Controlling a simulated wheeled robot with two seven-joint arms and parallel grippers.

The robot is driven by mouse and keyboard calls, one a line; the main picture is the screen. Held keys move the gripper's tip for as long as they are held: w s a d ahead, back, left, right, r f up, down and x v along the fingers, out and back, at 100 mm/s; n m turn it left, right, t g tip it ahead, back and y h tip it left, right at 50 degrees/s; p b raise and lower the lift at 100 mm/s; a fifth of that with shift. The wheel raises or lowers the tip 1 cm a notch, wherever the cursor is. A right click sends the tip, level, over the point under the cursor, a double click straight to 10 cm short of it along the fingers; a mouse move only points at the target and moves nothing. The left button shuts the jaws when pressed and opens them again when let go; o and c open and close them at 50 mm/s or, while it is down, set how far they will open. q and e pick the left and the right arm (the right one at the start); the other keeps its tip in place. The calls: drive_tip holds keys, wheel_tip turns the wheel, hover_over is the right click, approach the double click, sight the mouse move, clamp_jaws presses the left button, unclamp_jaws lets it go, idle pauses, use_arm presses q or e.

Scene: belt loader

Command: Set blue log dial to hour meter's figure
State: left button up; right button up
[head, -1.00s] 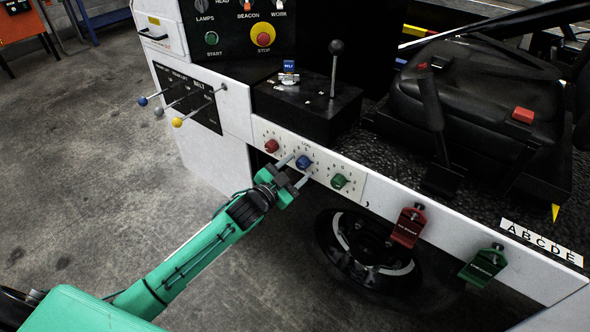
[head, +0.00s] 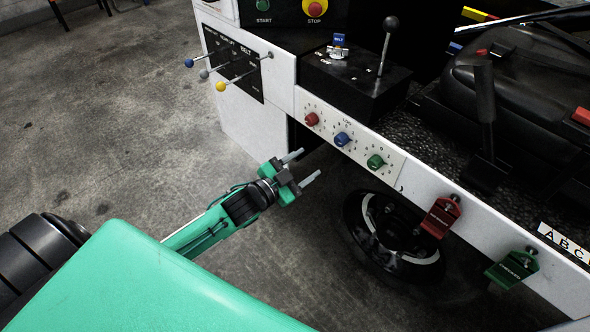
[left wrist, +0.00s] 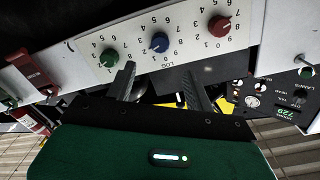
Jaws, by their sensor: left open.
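The blue log dial (head: 343,139) sits between a red dial (head: 312,119) and a green dial (head: 375,161) on a pale panel. It also shows in the left wrist view (left wrist: 160,42), where the numbers around it appear upside down; its setting is too small to read surely. My left gripper (head: 301,166) is open and empty, in front of and below the blue dial, apart from it. A small green lit display (left wrist: 286,111), seemingly the hour meter, shows at the right of the left wrist view; its figure is hard to read. My right gripper is not in view.
Levers with coloured knobs (head: 221,87) stick out left of the dials. A black box (head: 345,75) with a tall lever stands above.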

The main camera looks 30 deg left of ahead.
use_arm(q)
drive_tip(key=shift+v, duration=1.4)
